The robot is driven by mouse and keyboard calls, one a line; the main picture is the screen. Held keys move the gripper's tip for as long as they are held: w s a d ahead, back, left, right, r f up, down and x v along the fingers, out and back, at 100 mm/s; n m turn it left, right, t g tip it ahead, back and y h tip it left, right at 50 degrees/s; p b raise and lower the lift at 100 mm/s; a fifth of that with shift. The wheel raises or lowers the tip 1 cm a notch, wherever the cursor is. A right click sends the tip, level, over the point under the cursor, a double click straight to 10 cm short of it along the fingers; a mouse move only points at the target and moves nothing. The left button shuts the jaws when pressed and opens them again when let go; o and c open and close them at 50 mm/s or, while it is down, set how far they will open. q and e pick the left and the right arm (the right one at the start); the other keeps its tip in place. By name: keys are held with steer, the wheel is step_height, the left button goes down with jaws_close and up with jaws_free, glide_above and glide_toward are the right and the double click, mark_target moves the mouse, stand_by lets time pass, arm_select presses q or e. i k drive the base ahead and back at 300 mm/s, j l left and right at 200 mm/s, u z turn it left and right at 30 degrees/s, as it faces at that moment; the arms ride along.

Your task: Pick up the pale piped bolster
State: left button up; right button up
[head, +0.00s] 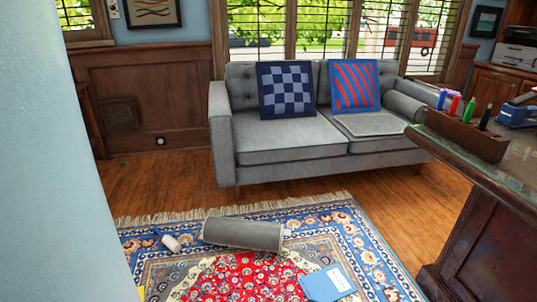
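A grey cylindrical bolster (243,234) lies on its side on the patterned rug, near the rug's far half. Its right end shows a lighter rim that looks like piping. A second grey bolster-like roll (403,107) lies on the right end of the grey sofa, by the armrest. It is too small to tell whether it has piping. Neither of my grippers is in view.
The sofa (275,137) also holds a checked cushion (287,90) and a red-and-blue striped cushion (354,86). A desk (500,185) stands right; a pale blue wall (55,160) blocks the left.

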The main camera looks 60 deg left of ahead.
mark_target(250, 234)
steer(key=u, duration=2.1)
steer(key=i+z, duration=0.1)
steer(key=i, duration=0.45)
steer(key=i+z, duration=0.1)
steer(key=i, duration=0.45)
steer(key=i+j+z, duration=0.1)
steer(key=i, duration=0.5)
steer(key=i+j+z, duration=0.1)
steer(key=i, duration=0.45)
steer(key=j, duration=0.1)
